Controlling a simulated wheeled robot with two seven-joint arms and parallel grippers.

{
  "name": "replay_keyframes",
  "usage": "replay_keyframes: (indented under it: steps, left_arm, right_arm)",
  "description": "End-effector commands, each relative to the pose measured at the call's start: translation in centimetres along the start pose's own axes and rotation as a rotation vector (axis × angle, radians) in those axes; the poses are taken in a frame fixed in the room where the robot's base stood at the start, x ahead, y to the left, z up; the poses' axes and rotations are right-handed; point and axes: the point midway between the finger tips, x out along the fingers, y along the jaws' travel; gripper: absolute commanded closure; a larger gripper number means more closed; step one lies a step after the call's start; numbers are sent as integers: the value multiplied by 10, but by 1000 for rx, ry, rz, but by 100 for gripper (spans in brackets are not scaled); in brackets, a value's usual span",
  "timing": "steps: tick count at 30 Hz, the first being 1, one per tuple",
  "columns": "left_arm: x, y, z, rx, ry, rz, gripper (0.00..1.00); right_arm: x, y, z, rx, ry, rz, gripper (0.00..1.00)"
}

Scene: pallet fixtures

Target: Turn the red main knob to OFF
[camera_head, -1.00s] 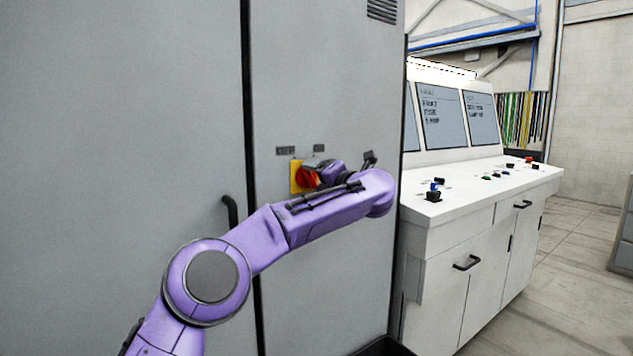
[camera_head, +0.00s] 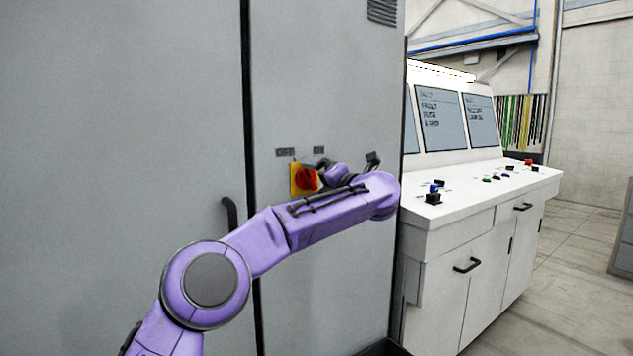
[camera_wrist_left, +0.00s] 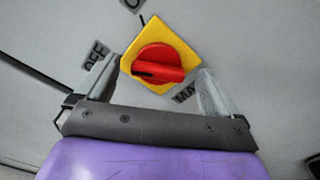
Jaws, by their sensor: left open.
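The red main knob (camera_head: 307,179) sits on a yellow square plate (camera_head: 294,181) on the grey cabinet door. An OFF label (camera_head: 285,152) is above it to the left and an ON label (camera_head: 319,150) above it to the right. In the left wrist view the knob (camera_wrist_left: 158,66) shows whole, its grip bar lying across the picture. My left gripper (camera_head: 322,170) is beside the knob, partly hidden by its own wrist. In the wrist view its two fingers (camera_wrist_left: 160,85) are open, one on each side of the knob, with gaps showing. My right gripper is not in view.
A black door handle (camera_head: 230,213) is left of the knob, next to the dark door seam. A white control console (camera_head: 470,205) with screens and buttons stands to the right. Open floor (camera_head: 570,260) lies beyond it.

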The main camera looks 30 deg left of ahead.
Motion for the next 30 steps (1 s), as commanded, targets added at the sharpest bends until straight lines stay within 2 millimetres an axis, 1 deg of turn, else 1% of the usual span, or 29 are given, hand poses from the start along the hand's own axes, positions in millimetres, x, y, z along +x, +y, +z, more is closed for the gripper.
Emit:
replay_keyframes:
  steps: [1, 6, 9, 12, 16, 30]
  left_arm:
    - [-11, -2, 0, 0, -6, 2, 4]
    - [-53, -2, 0, -1, -7, 2, 4]
    - [-74, -2, 0, 0, -5, 3, 4]
    - [-88, -2, 0, 0, -4, 2, 4]
    - [-95, -1, 0, 0, -3, 1, 4]
    - [-96, -1, 2, -2, -6, 1, 4]
  right_arm:
    - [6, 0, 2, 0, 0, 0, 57]
    - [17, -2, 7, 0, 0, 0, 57]
    - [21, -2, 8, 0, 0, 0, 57]
    - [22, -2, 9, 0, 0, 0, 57]
    - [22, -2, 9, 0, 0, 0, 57]
    - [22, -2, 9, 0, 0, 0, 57]
